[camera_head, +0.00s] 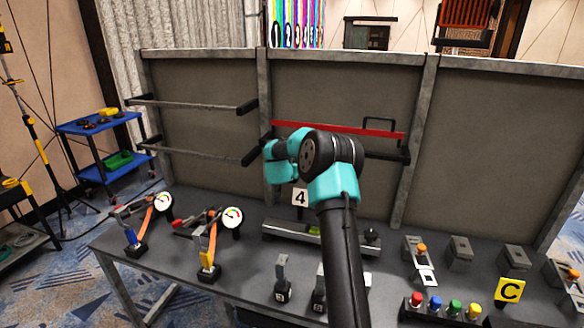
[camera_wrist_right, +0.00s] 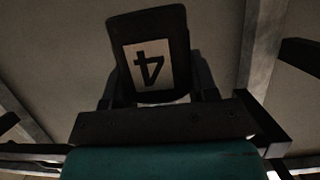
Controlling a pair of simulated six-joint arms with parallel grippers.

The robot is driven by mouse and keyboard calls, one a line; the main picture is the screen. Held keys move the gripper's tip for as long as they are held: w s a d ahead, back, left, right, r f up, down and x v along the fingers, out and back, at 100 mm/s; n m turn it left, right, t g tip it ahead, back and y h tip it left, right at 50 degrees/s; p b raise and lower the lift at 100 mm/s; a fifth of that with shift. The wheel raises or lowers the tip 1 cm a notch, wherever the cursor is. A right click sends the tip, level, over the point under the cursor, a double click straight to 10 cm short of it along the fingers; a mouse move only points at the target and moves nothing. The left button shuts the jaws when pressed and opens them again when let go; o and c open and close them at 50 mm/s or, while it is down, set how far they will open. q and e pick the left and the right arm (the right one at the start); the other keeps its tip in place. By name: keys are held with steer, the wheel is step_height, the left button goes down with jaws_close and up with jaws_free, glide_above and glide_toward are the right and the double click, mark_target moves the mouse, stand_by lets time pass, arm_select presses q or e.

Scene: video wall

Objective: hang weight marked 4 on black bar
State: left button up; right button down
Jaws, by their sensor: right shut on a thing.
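The dark weight (camera_wrist_right: 125,25) with a white label marked 4 is upside down in the right wrist view. My right gripper (camera_wrist_right: 157,85) is shut on it, with a finger at each side. In the head view my teal right wrist hides the gripper and most of the weight. A white 4 label (camera_head: 300,198) shows just below that wrist; I cannot tell if it is the weight's own. A black bar (camera_head: 386,156) runs on the wall panel under a red bar (camera_head: 350,130), partly hidden behind my right wrist. My left gripper is not in view.
Two grey bars with black ends (camera_head: 200,105) stick out from the left panel. Small dark weights (camera_head: 282,268) stand on the grey table (camera_head: 245,265).

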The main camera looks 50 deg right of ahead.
steer(key=shift+f, duration=0.1)
stand_by(0.3)
steer(key=c, duration=0.7)
jaws_free()
steer(key=o, duration=0.4)
steer(key=shift+f, duration=0.2)
steer(key=v, duration=1.7)
steer(key=shift+s+a+r, duration=0.1)
steer(key=shift+s+a, duration=0.05)
steer(key=shift+a, duration=0.05)
steer(key=shift+a, duration=0.1)
